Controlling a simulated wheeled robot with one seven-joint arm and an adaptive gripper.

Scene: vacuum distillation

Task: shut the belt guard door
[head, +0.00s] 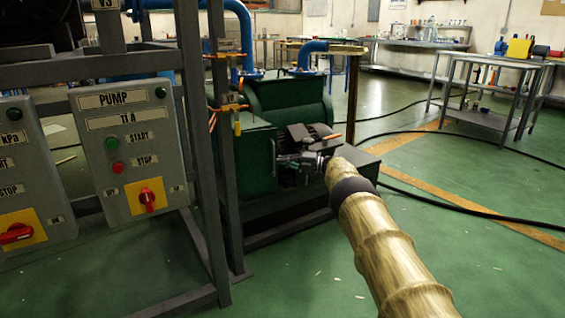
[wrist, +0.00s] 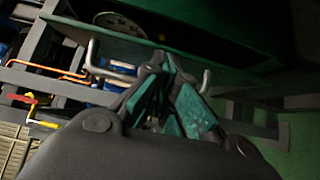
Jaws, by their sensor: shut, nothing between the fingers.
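The belt guard door is a dark green panel on the green pump housing (head: 290,100). In the wrist view the door (wrist: 230,72) runs across the upper half, with a dark opening and a round pulley (wrist: 121,24) visible beyond its edge. A pale bar handle (wrist: 91,55) is on the door; its middle is hidden behind my fingers. My gripper (head: 283,160) is in front of the housing, and its shut, empty fingers (wrist: 163,72) overlap the handle and door in the wrist view. I cannot tell whether they touch.
A grey frame (head: 222,150) with the pump control box (head: 125,150) stands left of the housing. Blue pipes (head: 309,50) rise behind it. A black hose (head: 440,200) lies on the floor at right. A workbench (head: 487,115) stands farther back; the right foreground floor is open.

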